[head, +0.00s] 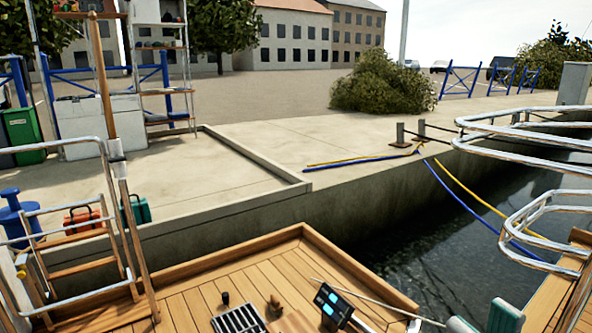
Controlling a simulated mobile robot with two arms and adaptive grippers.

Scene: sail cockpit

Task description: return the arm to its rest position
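At the bottom edge, right of centre, a pale part and a green block beside it show. I take them to be part of my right gripper (484,322), mostly cut off by the frame. Whether it is open or shut cannot be told, and no held thing can be made out. My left gripper is not in view.
The wooden cockpit deck (185,305) holds a dark grate (238,319) and a black instrument with a lit display (333,304). Steel rails (530,130) stand at right. A ladder (85,255) stands at left. Beyond are the concrete quay (350,150) and water (440,250).

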